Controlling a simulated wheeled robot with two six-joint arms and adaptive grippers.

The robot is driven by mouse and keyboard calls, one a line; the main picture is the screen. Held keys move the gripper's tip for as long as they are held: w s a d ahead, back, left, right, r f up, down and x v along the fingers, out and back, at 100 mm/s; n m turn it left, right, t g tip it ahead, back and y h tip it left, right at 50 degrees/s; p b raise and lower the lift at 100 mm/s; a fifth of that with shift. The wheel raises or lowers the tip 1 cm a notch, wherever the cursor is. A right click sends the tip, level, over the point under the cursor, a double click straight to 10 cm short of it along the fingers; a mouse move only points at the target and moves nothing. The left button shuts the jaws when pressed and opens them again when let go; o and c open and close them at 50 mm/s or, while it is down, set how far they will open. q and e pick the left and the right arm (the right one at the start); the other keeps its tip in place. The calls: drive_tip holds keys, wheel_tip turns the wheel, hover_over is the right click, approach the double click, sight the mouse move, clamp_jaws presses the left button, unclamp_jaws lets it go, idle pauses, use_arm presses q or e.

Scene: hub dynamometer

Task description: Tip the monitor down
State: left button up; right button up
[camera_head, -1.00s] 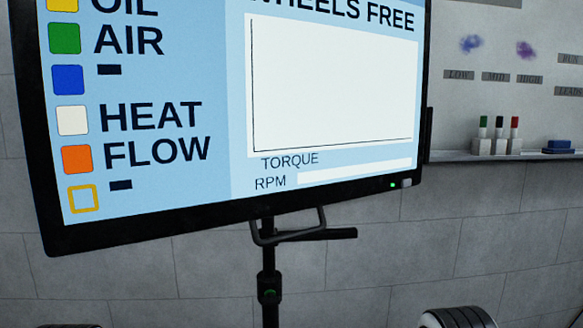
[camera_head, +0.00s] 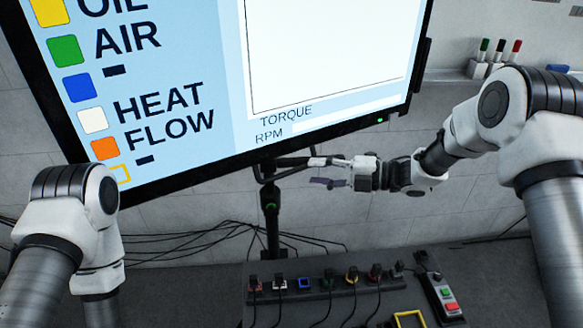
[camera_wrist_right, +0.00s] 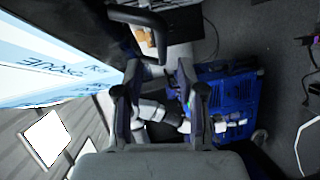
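The monitor (camera_head: 190,90) fills the upper left of the head view, its screen lit, on a black stand (camera_head: 271,210). A dark loop handle (camera_head: 290,163) hangs under its lower edge. My right gripper (camera_head: 322,172) is open just right of the handle, its fingers pointing left towards it. In the right wrist view the two fingers (camera_wrist_right: 160,95) are spread with nothing gripped between them. The handle (camera_wrist_right: 162,52) lies ahead of the fingertips, and part of the screen (camera_wrist_right: 60,70) shows at left. My left arm shows at lower left, but its gripper does not.
A bench panel (camera_head: 330,290) with several plugs and cables lies below the stand. A push-button box (camera_head: 445,298) is at its right. A whiteboard ledge with markers (camera_head: 500,50) is at upper right. A blue crate-like object (camera_wrist_right: 225,95) shows in the wrist view.

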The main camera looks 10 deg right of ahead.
sight(291, 171)
drive_tip(key=p+x, duration=0.1)
drive_tip(key=x, duration=0.6)
drive_tip(key=shift+f, duration=0.1)
clamp_jaws()
